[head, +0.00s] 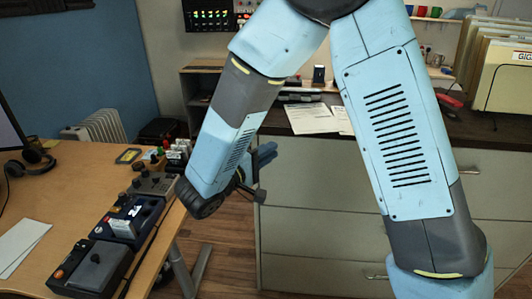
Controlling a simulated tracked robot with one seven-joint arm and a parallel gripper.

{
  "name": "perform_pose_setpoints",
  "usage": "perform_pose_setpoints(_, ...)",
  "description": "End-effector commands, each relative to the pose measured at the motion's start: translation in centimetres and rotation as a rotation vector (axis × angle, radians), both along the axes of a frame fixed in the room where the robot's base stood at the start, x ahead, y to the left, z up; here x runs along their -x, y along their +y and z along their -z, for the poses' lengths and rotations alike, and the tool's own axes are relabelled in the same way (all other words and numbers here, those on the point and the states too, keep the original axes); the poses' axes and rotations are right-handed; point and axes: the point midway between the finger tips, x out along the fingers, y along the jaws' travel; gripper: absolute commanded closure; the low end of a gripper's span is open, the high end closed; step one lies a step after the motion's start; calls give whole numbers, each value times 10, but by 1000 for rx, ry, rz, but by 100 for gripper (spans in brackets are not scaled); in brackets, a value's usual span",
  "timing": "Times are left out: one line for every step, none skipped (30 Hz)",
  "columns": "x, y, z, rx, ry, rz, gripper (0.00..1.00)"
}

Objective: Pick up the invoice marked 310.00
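A white printed sheet (312,118) lies on the dark countertop (290,131) at the back centre. A second sheet (342,118) lies beside it, partly hidden behind my arm. Their print is too small to read, so I cannot tell which is marked 310.00. My gripper (260,176) hangs below and left of these sheets in the picture, apart from them, in front of the grey drawers. It is partly hidden behind my wrist, and its opening cannot be made out.
A wooden desk (75,200) at left holds several dark devices, headphones (30,162) and blank-looking white paper (20,245). Grey drawers (310,215) stand under the countertop. Folders (500,75) stand in a rack at right. Wooden floor (228,262) shows between desk and drawers.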

Motion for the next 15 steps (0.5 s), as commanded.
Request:
perform_pose_setpoints(-1, -1, 0, 0, 0, 1, 85)
perform_pose_setpoints(-2, -2, 0, 0, 0, 1, 85)
perform_pose_setpoints(-3, -3, 0, 0, 0, 2, 85)
perform_pose_setpoints(-5, -4, 0, 0, 0, 3, 85)
perform_pose_setpoints(-7, -6, 0, 0, 0, 3, 85)
perform_pose_setpoints(-10, -9, -1, 0, 0, 3, 85)
perform_pose_setpoints(-13, -11, -1, 0, 0, 3, 85)
perform_pose_setpoints(-16, -14, -1, 1, -1, 4, 85)
perform_pose_setpoints(-20, -18, -1, 0, 0, 5, 85)
perform_pose_setpoints(-24, -21, -1, 0, 0, 5, 85)
perform_pose_setpoints(-28, -24, -1, 0, 0, 5, 85)
perform_pose_setpoints(-33, -28, -1, -1, 1, 6, 85)
perform_pose_setpoints(-37, -31, -1, 0, 0, 5, 85)
perform_pose_setpoints(-40, -34, -2, 0, 0, 5, 85)
perform_pose_setpoints(-45, -38, -2, 0, 0, 6, 85)
